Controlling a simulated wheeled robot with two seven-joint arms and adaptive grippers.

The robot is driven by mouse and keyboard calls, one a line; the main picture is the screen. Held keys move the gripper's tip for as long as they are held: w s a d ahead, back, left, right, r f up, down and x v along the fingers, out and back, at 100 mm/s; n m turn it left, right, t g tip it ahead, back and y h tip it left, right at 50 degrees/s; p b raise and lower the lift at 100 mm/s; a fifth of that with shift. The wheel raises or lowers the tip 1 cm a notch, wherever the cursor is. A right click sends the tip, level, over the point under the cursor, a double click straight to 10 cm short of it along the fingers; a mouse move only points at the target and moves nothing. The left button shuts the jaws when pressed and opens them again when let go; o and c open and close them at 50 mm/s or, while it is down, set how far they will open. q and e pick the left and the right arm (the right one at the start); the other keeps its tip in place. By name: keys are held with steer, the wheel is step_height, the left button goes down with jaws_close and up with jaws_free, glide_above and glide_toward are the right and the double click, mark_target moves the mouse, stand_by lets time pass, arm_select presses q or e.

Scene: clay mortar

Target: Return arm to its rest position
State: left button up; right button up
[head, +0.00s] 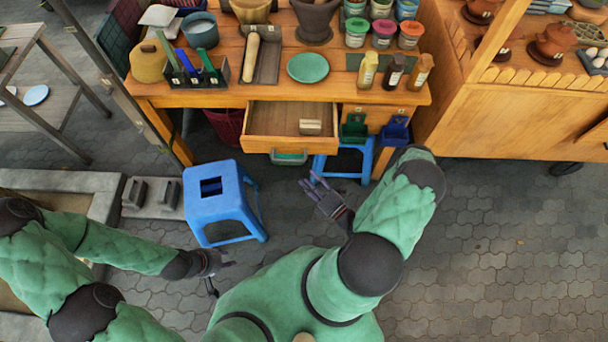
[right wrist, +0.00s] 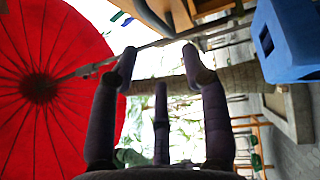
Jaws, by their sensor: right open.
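My right gripper (head: 322,190) is in front of the wooden stall table (head: 200,97), below its open drawer (head: 262,132). Its fingers are spread and empty; the right wrist view also shows the right gripper (right wrist: 160,65) with its fingers apart and nothing between them. My left gripper (head: 220,275) is low at the left, below the blue stool (head: 212,197), and looks empty. Its fingers are small and partly dark in the head view. A small light block (head: 310,127) lies in the open drawer.
The table holds a green plate (head: 307,67), a rolling pin on a tray, a mortar (head: 315,18) and several jars and bottles. A second blue stool (head: 345,158) stands under the table. A wooden cart (head: 510,110) is at the right. Paved floor (head: 490,240) is clear at the lower right.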

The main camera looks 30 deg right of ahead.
steer(key=shift+s, duration=0.2)
stand_by(0.5)
steer(key=s+a+r+n+g+y, duration=0.25)
steer(key=a+n+g+y, duration=0.8)
steer(key=a, duration=0.55)
steer(key=s+a+f+n+g+h, duration=0.1)
steer(key=s+a+n+g+h, duration=0.1)
steer(key=s+n+g, duration=0.7)
steer(key=s+a+f+n+g+h, duration=0.2)
steer(key=s+a+n+g, duration=0.3)
steer(key=n, duration=0.8)
steer(key=w+d+r+n+t+h, duration=0.2)
steer(key=w+d+n+t+h, duration=0.2)
steer(key=n, duration=1.1)
steer(key=w+t+h, duration=0.2)
steer(key=w, duration=0.1)
steer(key=shift+w+d+r, duration=0.2)
steer(key=shift+w+r, duration=0.05)
steer(key=shift+w, duration=0.1)
